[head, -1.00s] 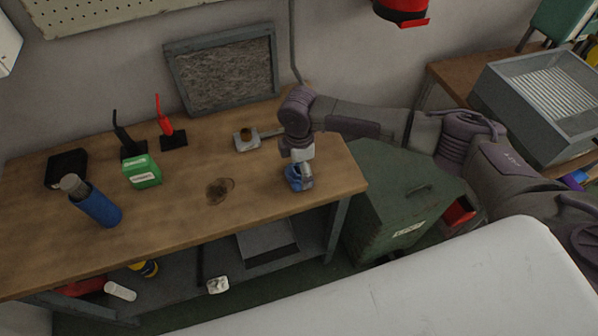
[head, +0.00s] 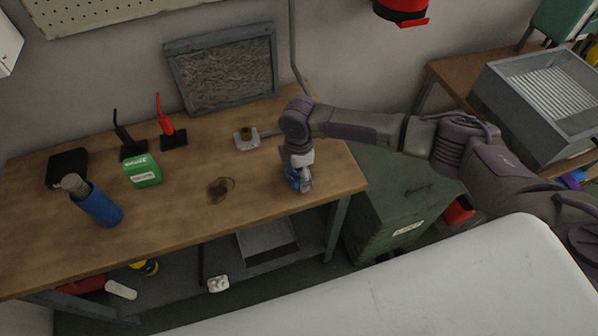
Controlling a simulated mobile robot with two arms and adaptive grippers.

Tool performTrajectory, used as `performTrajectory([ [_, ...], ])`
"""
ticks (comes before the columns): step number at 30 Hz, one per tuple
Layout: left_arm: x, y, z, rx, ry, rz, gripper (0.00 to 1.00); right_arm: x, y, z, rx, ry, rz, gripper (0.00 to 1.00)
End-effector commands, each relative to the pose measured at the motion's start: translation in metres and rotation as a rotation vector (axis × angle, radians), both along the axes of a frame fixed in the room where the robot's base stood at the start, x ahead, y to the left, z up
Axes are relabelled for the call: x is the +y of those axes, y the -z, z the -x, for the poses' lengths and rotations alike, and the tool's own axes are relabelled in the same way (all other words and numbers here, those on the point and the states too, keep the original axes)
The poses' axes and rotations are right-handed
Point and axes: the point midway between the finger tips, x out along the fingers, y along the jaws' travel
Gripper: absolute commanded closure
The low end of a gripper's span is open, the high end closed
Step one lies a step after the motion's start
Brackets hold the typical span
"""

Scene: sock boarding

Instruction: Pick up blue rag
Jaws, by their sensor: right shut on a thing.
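The blue rag (head: 293,178) is at the right end of the wooden workbench (head: 180,240). It is small in the picture and partly hidden by my gripper. My right gripper (head: 303,183) points down over it and is shut on it. The rag is at or just above the bench top; I cannot tell which. My left gripper is not in view.
A framed filter (head: 222,70) leans on the wall. The bench middle is mostly clear.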

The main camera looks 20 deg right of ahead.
Motion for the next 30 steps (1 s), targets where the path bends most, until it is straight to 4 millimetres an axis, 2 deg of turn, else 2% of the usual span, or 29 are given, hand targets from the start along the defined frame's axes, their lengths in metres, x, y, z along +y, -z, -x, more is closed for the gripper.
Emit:
performTrajectory([
  [5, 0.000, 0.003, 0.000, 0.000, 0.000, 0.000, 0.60, 0.000, -0.011, -0.001, -0.003, 0.001, -0.003, 0.48],
  [10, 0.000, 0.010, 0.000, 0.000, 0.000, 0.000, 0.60, 0.000, -0.042, -0.002, -0.007, -0.001, -0.002, 0.48],
  [21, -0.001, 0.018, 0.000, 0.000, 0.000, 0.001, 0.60, -0.062, -0.089, 0.058, -0.003, 0.002, 0.001, 0.48],
  [30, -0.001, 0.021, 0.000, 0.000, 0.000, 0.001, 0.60, -0.083, -0.108, 0.080, -0.001, 0.001, 0.000, 0.48],
])
